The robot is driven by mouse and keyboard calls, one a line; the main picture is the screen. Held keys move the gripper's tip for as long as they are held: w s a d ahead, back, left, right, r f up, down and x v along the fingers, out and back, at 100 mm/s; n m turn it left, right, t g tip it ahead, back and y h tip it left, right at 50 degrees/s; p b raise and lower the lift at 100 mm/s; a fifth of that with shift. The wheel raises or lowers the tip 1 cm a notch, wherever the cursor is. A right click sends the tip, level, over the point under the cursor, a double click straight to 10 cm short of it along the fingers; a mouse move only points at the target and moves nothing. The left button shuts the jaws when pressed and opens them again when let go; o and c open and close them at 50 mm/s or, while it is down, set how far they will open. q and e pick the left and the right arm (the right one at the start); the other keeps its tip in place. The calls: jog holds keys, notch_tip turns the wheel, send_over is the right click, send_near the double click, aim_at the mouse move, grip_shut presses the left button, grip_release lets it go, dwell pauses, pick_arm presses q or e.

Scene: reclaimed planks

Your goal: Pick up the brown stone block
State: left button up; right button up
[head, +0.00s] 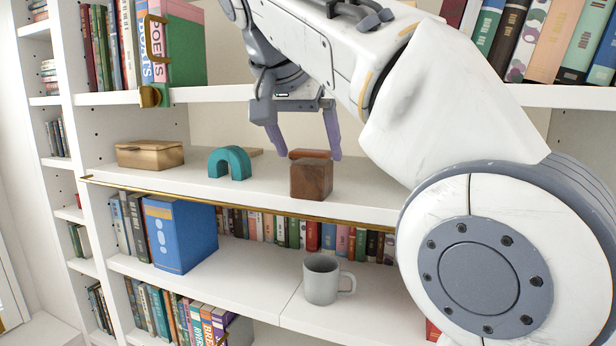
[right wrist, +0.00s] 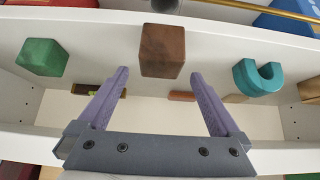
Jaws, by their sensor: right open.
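The brown block (head: 311,180) stands near the front edge of the middle shelf, with dark reddish-brown mottled faces. It also shows in the right wrist view (right wrist: 162,48), just beyond the fingertips and between their lines. My right gripper (head: 309,155) is open and empty. Its two purple fingers reach down from above, behind and above the block in the head view. The fingers (right wrist: 160,73) are spread wider than the block, and I see no contact. My left gripper is not in view.
A teal arch (head: 230,163) and a tan box (head: 150,154) stand left of the block. A green block (right wrist: 42,57) shows in the right wrist view. A thin reddish piece (right wrist: 182,96) lies behind the block. The shelf above is close. A grey mug (head: 321,280) stands below.

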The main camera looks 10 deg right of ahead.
aim_at(316, 173)
jog(key=shift+w+d+f, duration=0.55)
jog(key=shift+d+f, duration=0.15)
jog(key=shift+f, duration=0.15)
jog(key=shift+a+p+x, duration=0.2)
jog(key=shift+p+x, duration=0.4)
jog(key=shift+x, duration=2.1)
jog(key=shift+w, duration=0.1)
grip_shut()
